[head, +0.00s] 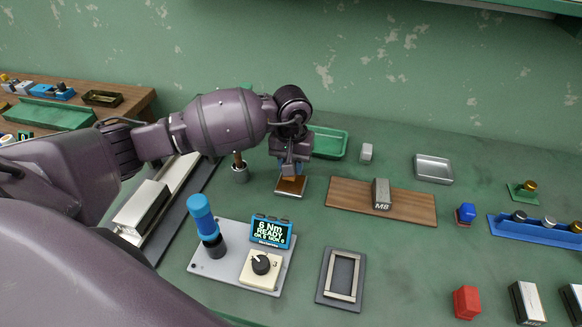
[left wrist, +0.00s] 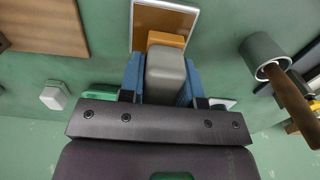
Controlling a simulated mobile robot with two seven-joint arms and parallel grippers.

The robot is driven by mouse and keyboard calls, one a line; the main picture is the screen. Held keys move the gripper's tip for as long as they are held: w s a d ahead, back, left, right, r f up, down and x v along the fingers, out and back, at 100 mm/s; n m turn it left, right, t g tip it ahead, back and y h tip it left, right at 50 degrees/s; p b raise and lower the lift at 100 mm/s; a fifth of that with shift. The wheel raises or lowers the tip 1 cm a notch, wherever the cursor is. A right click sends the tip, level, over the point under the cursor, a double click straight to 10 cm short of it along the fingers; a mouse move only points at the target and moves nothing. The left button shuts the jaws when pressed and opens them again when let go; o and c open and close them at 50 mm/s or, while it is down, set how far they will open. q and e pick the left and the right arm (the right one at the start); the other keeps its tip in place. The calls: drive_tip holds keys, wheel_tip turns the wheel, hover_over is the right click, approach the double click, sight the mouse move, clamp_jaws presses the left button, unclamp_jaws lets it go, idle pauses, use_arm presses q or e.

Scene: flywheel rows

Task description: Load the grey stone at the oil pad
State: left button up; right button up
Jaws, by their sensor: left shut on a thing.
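My left gripper (head: 290,168) is shut on the grey stone (left wrist: 165,75), a rounded grey block held between blue fingers. An orange-brown part (left wrist: 166,39) shows at the stone's far end. The oil pad (head: 291,187), a brown square in a pale frame, lies right under the gripper in the head view. It also shows just beyond the stone in the left wrist view (left wrist: 163,18). I cannot tell whether the stone touches the pad. In the head view the gripper mostly hides the stone. My right gripper is not in view.
A pale block (head: 366,151) and a green tray (head: 329,142) stand behind the pad. A wooden board (head: 340,194) with an M8 block (head: 381,194) lies to its right. A grey cup (head: 240,174) with a brush stands to its left. A torque station (head: 222,267) is in front.

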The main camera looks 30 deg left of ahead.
use_arm(q)
wheel_tip(320, 180, up, 2)
drive_tip(key=shift+r+p, duration=0.45)
drive_tip(key=shift+r, duration=0.3)
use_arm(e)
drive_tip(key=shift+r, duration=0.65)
use_arm(q)
drive_tip(key=s+d+r+m, duration=0.3)
drive_tip(key=s+d+r, duration=0.1)
drive_tip(key=s+d, duration=0.2)
drive_tip(key=shift+s, duration=0.2)
